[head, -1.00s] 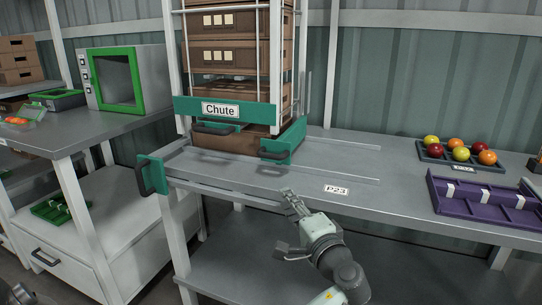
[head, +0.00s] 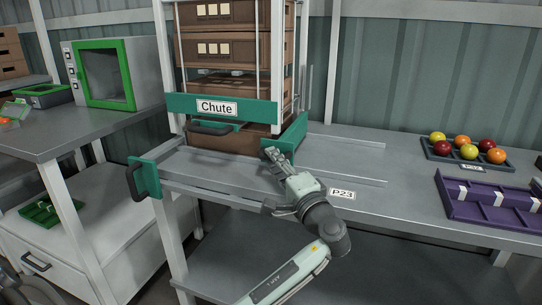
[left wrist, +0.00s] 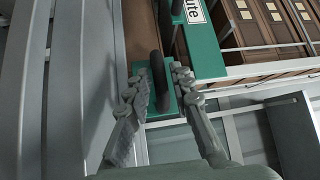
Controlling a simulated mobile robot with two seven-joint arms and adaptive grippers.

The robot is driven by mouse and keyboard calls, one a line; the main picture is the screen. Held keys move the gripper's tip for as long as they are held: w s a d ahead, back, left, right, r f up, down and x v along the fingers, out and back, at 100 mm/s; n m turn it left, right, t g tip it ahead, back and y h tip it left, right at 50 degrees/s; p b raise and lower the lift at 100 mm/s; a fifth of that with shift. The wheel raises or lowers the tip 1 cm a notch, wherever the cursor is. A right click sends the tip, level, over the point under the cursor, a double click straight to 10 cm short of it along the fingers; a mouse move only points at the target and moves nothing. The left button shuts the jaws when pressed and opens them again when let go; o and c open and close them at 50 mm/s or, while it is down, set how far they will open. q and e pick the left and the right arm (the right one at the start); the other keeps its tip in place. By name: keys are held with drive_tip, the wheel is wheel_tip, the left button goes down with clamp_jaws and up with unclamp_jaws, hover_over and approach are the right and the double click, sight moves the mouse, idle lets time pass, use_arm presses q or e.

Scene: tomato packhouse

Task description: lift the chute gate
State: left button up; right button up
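The chute has a green front panel (head: 222,108) labelled "Chute", with a dark handle (head: 210,129) at its lower edge. A green plate (head: 291,135) stands low at the chute's right side, and a brown crate (head: 238,138) sits behind the panel. My left gripper (head: 275,154) is at this right-hand plate. In the left wrist view, the fingers of my left gripper (left wrist: 160,80) are spread on either side of a black handle (left wrist: 158,78) on a green plate (left wrist: 168,122). I cannot tell whether they touch it. My right gripper is out of view.
Another green plate (head: 146,177) with a handle stands at the left of the rails. A tray of fruit (head: 466,157) and a purple rack (head: 490,208) stand to the right on the bench. A green-framed cabinet (head: 107,75) stands to the left.

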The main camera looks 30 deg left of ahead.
use_arm(q)
drive_tip(key=shift+x, duration=1)
drive_tip(key=shift+c, duration=0.5)
clamp_jaws()
